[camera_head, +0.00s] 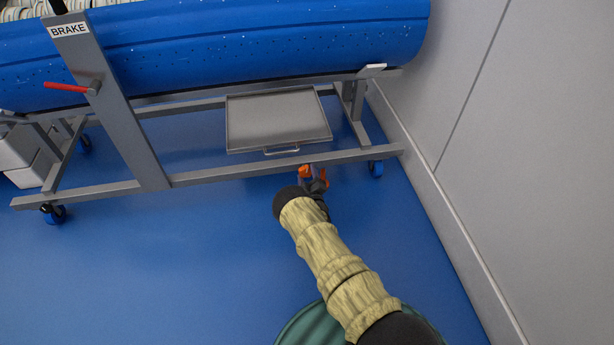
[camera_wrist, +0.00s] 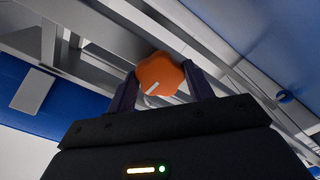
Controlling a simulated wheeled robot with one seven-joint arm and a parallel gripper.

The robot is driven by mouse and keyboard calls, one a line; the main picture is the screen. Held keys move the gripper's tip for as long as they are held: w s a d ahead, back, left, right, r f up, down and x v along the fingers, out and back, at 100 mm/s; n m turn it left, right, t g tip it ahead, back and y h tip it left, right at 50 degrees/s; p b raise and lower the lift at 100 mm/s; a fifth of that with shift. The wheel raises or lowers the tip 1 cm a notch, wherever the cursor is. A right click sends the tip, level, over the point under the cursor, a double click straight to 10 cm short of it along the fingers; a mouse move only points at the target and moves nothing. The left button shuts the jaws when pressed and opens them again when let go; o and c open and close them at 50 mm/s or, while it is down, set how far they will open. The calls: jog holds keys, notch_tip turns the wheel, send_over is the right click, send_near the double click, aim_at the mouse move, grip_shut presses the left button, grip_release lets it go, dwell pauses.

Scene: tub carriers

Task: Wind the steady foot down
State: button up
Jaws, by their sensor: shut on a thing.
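An orange lobed knob (camera_wrist: 160,76) with a white line on its face sits between my gripper's fingers (camera_wrist: 160,90) in the wrist view. The fingers press on it from both sides, and my gripper is shut on it. In the head view the orange knob (camera_head: 305,172) shows just below the front lower rail of the carrier (camera_head: 240,172), near its right end. My gripper (camera_head: 314,182) is there, partly hidden behind my forearm. The foot itself cannot be made out.
A blue tub (camera_head: 220,50) rests on the grey carrier frame. A red brake lever (camera_head: 66,88) sticks out at the left post. A grey tray (camera_head: 278,118) hangs beneath. Blue castors (camera_head: 376,168) stand on the floor. A wall (camera_head: 530,150) rises close on the right. The floor at front left is clear.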

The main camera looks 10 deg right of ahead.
jog(key=shift+s+f, duration=0.15)
jog(key=shift+f, duration=0.05)
jog(key=o, duration=0.9)
jog(key=shift+c, duration=0.2)
jog(key=shift+o, duration=0.6)
jog(key=shift+r, duration=0.1)
jog(key=s+p, duration=0.8)
jog(key=s, duration=0.9)
jog(key=shift+s+p, duration=0.15)
jog(key=shift+p, duration=0.2)
